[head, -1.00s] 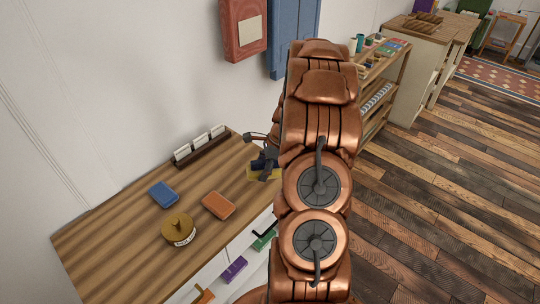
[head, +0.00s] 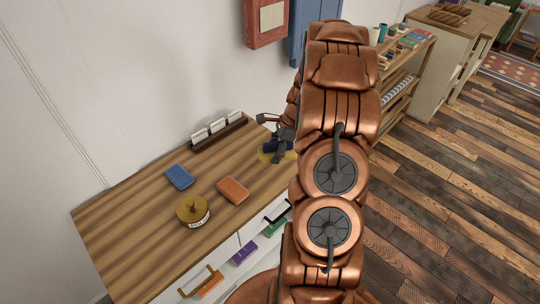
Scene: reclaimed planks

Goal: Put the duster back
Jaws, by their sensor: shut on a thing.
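My gripper (head: 281,138) is at the far right end of the wooden counter, partly hidden behind my copper-coloured arm. It is shut on a small dark navy thing, which looks like the duster (head: 271,146). The duster is low over a yellow patch (head: 264,158) on the counter. I cannot tell whether it touches the patch. Much of the duster and the patch is hidden by my gripper and arm.
On the wooden counter (head: 130,225) are a blue block (head: 179,177), an orange block (head: 233,189), a lidded brass pot (head: 193,211) and a dark rack with white cards (head: 217,132). Drawers with coloured labels front it. Red (head: 265,22) and blue wall panels hang behind. Shelves stand right.

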